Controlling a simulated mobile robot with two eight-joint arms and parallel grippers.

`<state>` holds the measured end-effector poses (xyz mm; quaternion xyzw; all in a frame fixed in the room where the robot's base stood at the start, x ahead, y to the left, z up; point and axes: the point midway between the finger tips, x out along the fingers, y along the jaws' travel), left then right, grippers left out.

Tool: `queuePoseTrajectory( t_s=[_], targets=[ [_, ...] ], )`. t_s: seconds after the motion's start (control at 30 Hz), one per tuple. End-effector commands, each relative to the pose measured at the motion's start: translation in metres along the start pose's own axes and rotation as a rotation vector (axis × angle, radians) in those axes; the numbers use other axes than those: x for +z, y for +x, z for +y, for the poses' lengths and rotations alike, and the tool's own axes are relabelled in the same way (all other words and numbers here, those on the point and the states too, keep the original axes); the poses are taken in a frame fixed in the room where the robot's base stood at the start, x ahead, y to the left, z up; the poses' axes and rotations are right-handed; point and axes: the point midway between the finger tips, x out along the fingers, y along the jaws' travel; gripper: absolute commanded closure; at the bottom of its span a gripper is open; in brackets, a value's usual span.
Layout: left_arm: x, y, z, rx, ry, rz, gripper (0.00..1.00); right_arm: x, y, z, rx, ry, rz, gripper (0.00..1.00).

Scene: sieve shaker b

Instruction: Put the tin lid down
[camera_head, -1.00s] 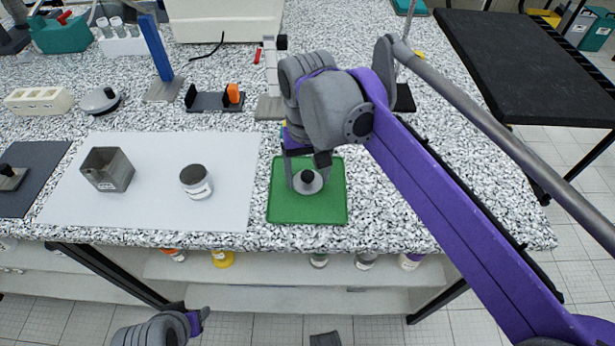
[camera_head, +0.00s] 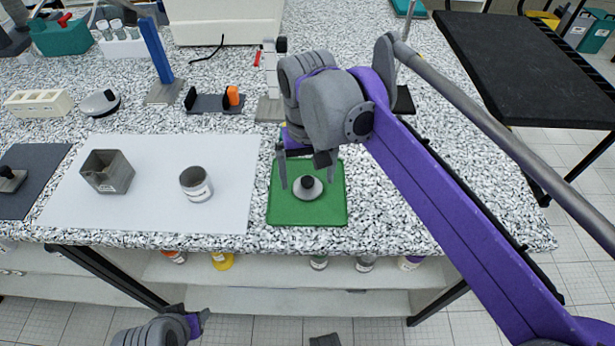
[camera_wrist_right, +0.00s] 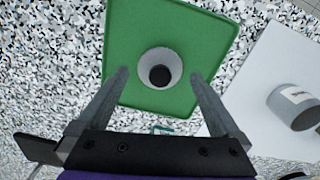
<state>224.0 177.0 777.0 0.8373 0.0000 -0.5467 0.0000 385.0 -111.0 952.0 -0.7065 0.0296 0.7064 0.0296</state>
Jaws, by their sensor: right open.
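The tin lid (camera_head: 307,188), a grey disc with a black knob, lies on the green tray (camera_head: 333,215), near its middle. It also shows in the right wrist view (camera_wrist_right: 160,68), with the tray (camera_wrist_right: 200,30) around it. My right gripper (camera_head: 305,178) is open above the lid. In the wrist view its fingers (camera_wrist_right: 158,75) stand apart, one to each side of the lid, with gaps between. The open grey tin (camera_head: 196,184) with a white label stands on the white mat. My left gripper (camera_head: 200,318) is low at the bottom, its jaws too unclear to judge.
A dark mat with a black-knobbed piece (camera_head: 8,180) lies at the far left. A black and orange fixture (camera_head: 215,102) and a blue post (camera_head: 158,60) stand behind. The speckled counter right of the tray is clear.

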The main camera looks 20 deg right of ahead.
Motion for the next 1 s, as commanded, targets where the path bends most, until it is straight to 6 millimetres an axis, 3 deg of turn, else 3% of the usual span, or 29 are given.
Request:
queuePoseTrajectory(
  t_s=[0.3, 0.5, 1.0],
  targets=[
    [-0.009, -0.019, 0.0, 0.0, 0.0, 0.007, 0.5, 0.0, -0.072, 0.0, 0.0, 0.0, 0.001, 0.0],
    [-0.011, -0.025, 0.0, 0.0, 0.0, 0.009, 0.5, 0.0, -0.099, 0.0, 0.0, 0.0, 0.001, 0.0],
    [-0.012, -0.026, 0.0, 0.0, 0.0, 0.009, 0.5, 0.0, -0.107, 0.0, 0.0, 0.0, 0.0, 0.0]
  ],
)
